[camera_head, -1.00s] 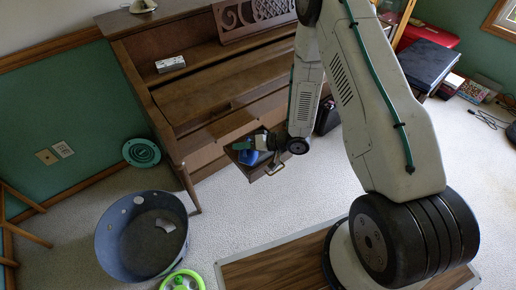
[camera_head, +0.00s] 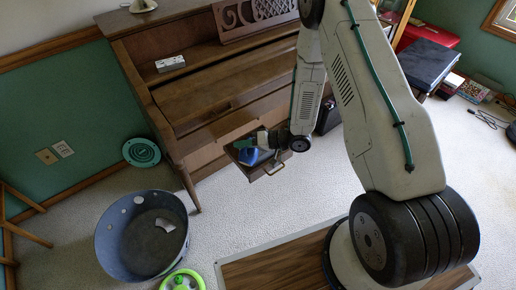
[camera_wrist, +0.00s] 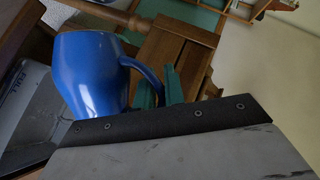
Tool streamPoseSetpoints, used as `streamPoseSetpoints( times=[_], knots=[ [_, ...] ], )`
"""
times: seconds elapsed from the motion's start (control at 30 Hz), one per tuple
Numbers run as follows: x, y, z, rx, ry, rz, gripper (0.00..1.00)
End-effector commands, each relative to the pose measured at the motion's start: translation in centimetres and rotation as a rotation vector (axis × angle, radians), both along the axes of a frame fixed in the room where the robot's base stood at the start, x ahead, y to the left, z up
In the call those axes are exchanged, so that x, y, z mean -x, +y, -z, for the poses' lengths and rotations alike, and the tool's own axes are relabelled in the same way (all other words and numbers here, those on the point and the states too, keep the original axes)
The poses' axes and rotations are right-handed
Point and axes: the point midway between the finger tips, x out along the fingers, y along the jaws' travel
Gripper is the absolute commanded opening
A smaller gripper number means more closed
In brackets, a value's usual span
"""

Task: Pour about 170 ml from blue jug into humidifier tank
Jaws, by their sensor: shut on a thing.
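The blue jug (camera_wrist: 88,75) fills the left part of the wrist view, its handle (camera_wrist: 150,72) pointing right. My gripper (camera_wrist: 158,90), with teal fingers, is shut on the handle. The head view shows the jug (camera_head: 257,156) low at the piano's front, partly covered by my wrist. A grey container (camera_wrist: 28,105) with lettering that looks like "FULL", apparently the humidifier tank, lies beside and below the jug in the wrist view, partly cut off and hidden. I cannot tell whether liquid is flowing.
The brown upright piano (camera_head: 215,90) stands close around the jug. An open wooden tray or drawer (camera_head: 272,170) with a metal handle lies under it. A round blue-grey bin (camera_head: 108,240), a green round object (camera_head: 182,281) and a teal disc (camera_head: 141,152) are at left.

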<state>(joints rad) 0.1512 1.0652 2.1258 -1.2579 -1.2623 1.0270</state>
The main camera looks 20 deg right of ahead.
Motion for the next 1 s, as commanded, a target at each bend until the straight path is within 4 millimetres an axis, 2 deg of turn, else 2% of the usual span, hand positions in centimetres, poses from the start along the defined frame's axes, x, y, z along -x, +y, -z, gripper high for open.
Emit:
streamPoseSetpoints(
  times=[1.0],
  knots=[
    [-0.91,-0.77,0.05,-0.083,0.089,0.000,0.00]
  ],
)
